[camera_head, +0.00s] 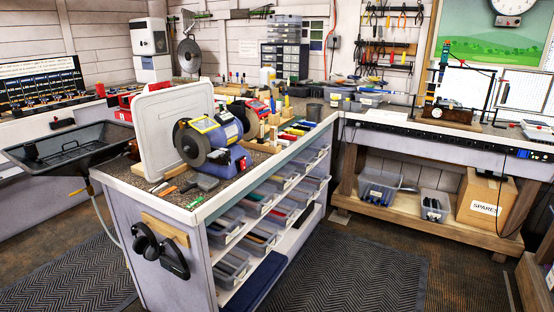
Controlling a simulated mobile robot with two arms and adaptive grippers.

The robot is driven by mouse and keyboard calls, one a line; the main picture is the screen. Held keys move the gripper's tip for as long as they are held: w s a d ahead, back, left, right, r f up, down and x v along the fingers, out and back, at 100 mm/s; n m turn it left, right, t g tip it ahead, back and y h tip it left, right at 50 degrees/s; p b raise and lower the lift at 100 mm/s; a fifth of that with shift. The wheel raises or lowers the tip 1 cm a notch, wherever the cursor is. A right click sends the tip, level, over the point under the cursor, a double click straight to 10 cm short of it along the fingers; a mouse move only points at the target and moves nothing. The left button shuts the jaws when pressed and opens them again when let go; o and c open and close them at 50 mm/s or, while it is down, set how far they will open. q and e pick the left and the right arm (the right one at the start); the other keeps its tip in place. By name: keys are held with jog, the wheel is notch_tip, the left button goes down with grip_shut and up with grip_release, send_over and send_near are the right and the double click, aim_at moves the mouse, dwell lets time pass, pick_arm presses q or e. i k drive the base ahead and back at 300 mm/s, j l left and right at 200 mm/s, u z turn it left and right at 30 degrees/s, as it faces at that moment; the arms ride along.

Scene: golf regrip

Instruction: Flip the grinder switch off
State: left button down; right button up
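A blue bench grinder (232,136) stands near the front end of the middle workbench (212,205). A large pale upright panel (158,122) stands just behind and left of the grinder. Neither of my grippers is in view.
Small tools lie on the bench in front of the grinder. Wooden blocks and coloured pieces crowd its right. A dark basin (75,147) sits at the left. Ear defenders (160,250) hang on the bench end. Floor mats (350,275) lie on clear floor around the bench.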

aim_at(244, 165)
jog(key=i+l+z, duration=0.1)
jog(key=i+l, duration=0.85)
jog(key=i, duration=0.3)
jog(key=l+z, duration=0.05)
